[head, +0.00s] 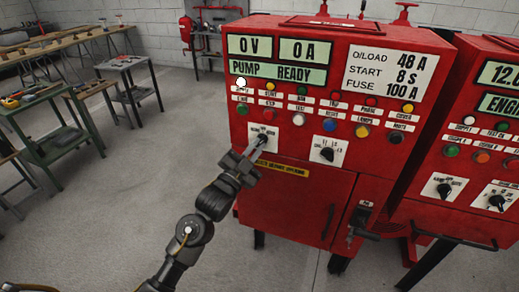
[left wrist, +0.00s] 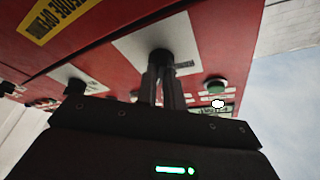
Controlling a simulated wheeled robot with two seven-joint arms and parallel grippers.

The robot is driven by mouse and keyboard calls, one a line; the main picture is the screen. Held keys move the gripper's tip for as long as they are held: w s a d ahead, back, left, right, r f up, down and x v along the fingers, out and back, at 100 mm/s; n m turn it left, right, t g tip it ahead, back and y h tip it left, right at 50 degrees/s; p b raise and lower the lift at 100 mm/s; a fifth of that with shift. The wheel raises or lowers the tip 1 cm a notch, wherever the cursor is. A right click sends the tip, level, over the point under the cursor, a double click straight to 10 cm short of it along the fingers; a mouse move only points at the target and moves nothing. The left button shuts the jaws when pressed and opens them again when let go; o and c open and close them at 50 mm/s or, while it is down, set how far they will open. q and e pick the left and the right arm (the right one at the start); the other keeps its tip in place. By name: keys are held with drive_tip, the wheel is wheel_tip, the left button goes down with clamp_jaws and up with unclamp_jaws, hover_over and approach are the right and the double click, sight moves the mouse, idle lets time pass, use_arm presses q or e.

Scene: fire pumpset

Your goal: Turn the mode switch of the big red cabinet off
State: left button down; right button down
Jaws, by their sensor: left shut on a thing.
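The big red cabinet (head: 285,205) stands in the middle of the head view, with its display reading "PUMP READY". The mode switch is a black rotary knob on a white plate (head: 254,130) at the panel's lower left. My left gripper (head: 258,150) reaches it from below and is shut on the knob. In the left wrist view the two fingers (left wrist: 161,82) stand on either side of the knob (left wrist: 160,55), on its white plate (left wrist: 128,45). The fingers partly hide the knob, and I cannot tell its pointer's position. My right gripper is not in view.
A second black rotary switch (head: 328,153) sits to the right on the same panel, below rows of coloured lamps and buttons. Another red cabinet (head: 465,215) stands close on the right. Workbenches (head: 60,125) are at the left. The floor (head: 130,200) between is clear.

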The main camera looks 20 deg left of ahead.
use_arm(q)
drive_tip(key=shift+d+f+n+t+y, duration=0.25)
drive_tip(key=shift+n+y, duration=0.5)
drive_tip(key=shift+n, duration=0.95)
drive_tip(key=shift+a+n+t+y, duration=0.1)
drive_tip(key=shift+n+t+y, duration=0.25)
drive_tip(key=shift+n+y, duration=0.9)
drive_tip(key=shift+d+f+n+t+y, duration=0.15)
drive_tip(key=shift+n+t+y, duration=0.15)
drive_tip(key=shift+n, duration=1.85)
drive_tip(key=shift+f+n, duration=0.1)
drive_tip(key=shift+n, duration=0.2)
drive_tip(key=c, duration=1.6)
unclamp_jaws()
drive_tip(key=shift+o, duration=0.4)
drive_tip(key=shift+r, duration=0.2)
drive_tip(key=d+b+v, duration=0.1)
drive_tip(key=b+v, duration=0.1)
drive_tip(key=v, duration=0.8)
drive_tip(key=shift+s+a+b, duration=0.35)
drive_tip(key=shift+s+a, duration=0.05)
drive_tip(key=shift+a, duration=0.05)
